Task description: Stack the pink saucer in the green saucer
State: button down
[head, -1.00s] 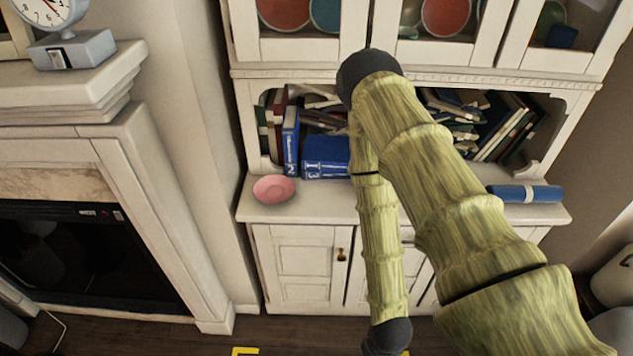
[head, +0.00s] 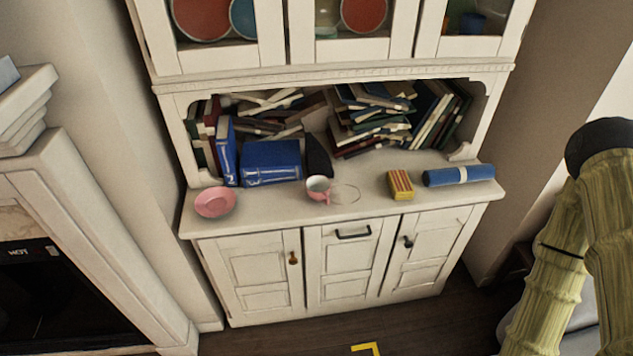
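The pink saucer (head: 215,202) rests on the left end of the white hutch's counter, in front of the books. I cannot make out a green saucer in the head view. My arm, with a bamboo-like greenish-yellow surface, shows at the right edge. My gripper is outside the picture, so its state and anything in it are hidden.
The counter (head: 264,210) also holds a pink cup (head: 319,188), a yellow-red box (head: 400,185), a blue roll (head: 459,175) and blue books (head: 271,163). Dark floor lies in front of the cabinet doors. A fireplace (head: 60,240) stands at the left.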

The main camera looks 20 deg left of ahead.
aim_at(215, 200)
jog(key=z, duration=1.25)
jog(key=k, duration=1.45)
jog(key=u, duration=1.75)
jog(key=i, duration=0.4)
jog(key=z, duration=0.05)
